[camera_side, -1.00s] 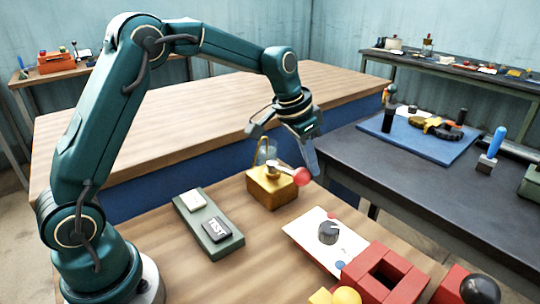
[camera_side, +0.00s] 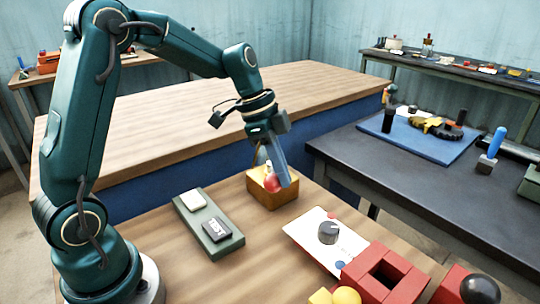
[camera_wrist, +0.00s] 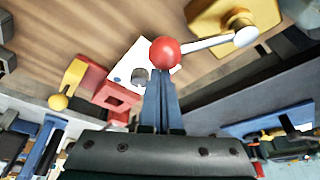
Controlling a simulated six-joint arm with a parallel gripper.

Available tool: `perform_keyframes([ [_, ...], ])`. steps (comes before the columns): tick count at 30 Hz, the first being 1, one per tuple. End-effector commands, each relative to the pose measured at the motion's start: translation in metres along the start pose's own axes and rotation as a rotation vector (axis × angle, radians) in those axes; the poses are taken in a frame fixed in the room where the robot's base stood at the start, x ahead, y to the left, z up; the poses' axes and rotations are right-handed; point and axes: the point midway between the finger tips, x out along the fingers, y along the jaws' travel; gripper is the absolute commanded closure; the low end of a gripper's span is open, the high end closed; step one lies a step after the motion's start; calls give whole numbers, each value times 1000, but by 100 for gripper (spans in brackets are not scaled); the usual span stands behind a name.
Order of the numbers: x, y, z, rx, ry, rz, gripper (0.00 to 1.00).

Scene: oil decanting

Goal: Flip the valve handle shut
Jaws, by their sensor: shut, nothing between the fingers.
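The valve is a brass-yellow block (camera_side: 262,197) on the near wooden table, with a pale lever ending in a red ball (camera_side: 271,183). In the side view the ball shows in front of the block, and my finger hides part of the lever and block. In the wrist view the lever (camera_wrist: 207,42) runs from a round pivot on the yellow block (camera_wrist: 262,14) to the red ball (camera_wrist: 165,52). My gripper (camera_side: 289,182) is shut and empty, pointing down beside the ball. In the wrist view its fingertips (camera_wrist: 161,75) are right at the ball; I cannot tell whether they touch.
A grey-green tray (camera_side: 227,242) with two small blocks lies left of the valve. A white panel with a grey knob (camera_side: 328,232) and red blocks (camera_side: 385,270) stand to the right and nearer. Bare wood lies between them. A dark bench (camera_side: 400,165) is beyond.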

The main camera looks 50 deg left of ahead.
Motion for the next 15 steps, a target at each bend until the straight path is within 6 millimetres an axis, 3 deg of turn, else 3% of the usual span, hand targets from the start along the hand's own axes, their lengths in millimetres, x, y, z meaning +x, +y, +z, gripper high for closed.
perform_keyframes([
  [15, -17, 8, 48, 456, -1, 168, 100],
])
